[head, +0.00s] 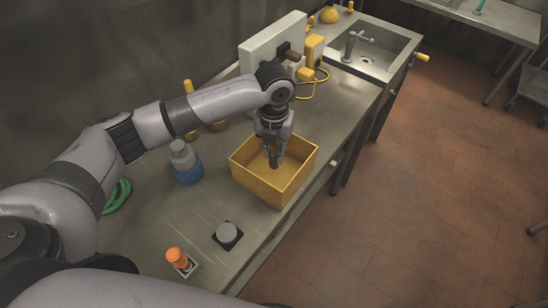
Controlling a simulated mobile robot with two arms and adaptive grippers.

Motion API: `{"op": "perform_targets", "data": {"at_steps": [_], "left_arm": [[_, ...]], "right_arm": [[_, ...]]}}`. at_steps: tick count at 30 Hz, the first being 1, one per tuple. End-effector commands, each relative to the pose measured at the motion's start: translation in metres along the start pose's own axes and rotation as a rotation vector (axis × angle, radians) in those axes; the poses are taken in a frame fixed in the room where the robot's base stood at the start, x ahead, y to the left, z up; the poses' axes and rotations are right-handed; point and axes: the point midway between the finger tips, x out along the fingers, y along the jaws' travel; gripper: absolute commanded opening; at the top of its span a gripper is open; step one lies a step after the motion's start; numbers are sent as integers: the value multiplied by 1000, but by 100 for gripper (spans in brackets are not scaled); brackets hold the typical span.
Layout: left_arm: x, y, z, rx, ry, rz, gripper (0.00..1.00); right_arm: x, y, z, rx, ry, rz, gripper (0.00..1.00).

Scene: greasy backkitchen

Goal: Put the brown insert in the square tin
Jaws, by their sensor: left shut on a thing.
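A yellow, open-topped, square-sided box (260,186), which looks like the square tin, stands on the steel counter. My left gripper (275,160) points down into it from above, its fingertips below the level of the rim. It is shut on a small, dark brownish thing, which looks like the brown insert. The fingers cover most of it, and I cannot tell whether it touches the tin's floor. My right gripper is not in view.
A blue-based bottle (187,168) stands left of the tin. A grey disc on a black square (228,236) and an orange-topped item (178,258) are nearer. A white panel (270,42) with yellow fittings and cable stands behind. A sink (368,56) is at the far end.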

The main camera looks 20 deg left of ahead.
Motion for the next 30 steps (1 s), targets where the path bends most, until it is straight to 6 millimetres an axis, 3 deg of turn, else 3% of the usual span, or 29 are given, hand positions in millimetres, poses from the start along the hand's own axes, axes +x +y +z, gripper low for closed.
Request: {"op": "perform_targets", "data": {"at_steps": [9, 20, 21, 30], "left_arm": [[40, 0, -1, 0, 2, 2, 0], [44, 0, 0, 0, 1, 1, 0], [44, 0, 0, 0, 0, 0, 21], [44, 0, 0, 0, 0, 1, 40]], "right_arm": [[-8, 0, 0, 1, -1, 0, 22], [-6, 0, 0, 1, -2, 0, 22], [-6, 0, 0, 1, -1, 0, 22], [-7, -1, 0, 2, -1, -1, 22]]}}
